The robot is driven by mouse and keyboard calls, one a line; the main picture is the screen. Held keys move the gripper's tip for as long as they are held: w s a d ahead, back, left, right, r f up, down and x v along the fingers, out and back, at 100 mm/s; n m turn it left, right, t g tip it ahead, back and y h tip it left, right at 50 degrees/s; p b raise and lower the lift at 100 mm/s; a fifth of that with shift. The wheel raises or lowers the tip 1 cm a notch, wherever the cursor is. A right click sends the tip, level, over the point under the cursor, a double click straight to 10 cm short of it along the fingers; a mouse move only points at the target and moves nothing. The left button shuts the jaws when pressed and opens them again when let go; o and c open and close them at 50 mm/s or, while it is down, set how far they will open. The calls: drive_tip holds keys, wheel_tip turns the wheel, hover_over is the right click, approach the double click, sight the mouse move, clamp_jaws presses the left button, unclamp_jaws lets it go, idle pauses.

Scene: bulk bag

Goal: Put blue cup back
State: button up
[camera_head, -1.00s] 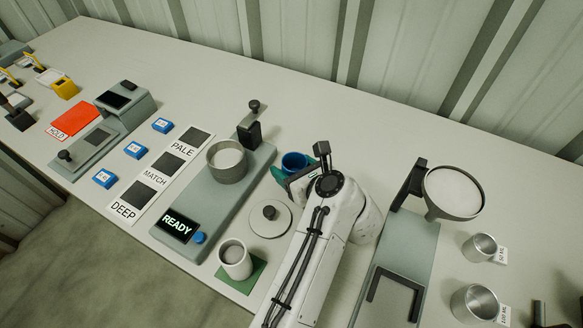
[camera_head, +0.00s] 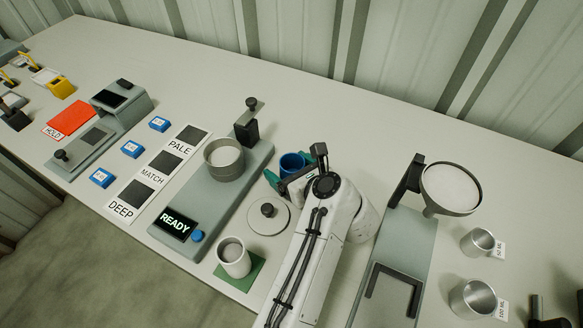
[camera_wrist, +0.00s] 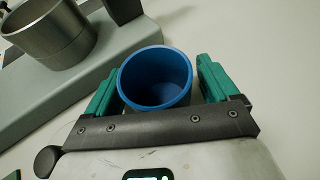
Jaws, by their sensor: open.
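The blue cup (camera_head: 291,164) stands on the bench behind my gripper in the head view, partly hidden by it. In the wrist view the blue cup (camera_wrist: 156,76) shows its blue inside, which looks empty. My gripper (camera_wrist: 159,82) is open, with one green finger on each side of the cup. The cup's base is hidden.
The grey device with the metal pot (camera_head: 224,160) and READY display (camera_head: 175,225) is left of the cup. A round lid (camera_head: 268,214) and a white cup (camera_head: 234,257) on a green mat (camera_head: 247,277) are in front. A funnel stand (camera_head: 406,242) is right. The bench behind is clear.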

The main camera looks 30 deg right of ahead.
drive_tip(key=shift+r, duration=0.25)
drive_tip(key=shift+s, duration=0.4)
drive_tip(key=b+v, duration=0.1)
drive_tip(key=v, duration=1)
drive_tip(key=shift+s+r+b, duration=0.1)
drive_tip(key=shift+r+b, duration=0.05)
drive_tip(key=shift+b, duration=0.15)
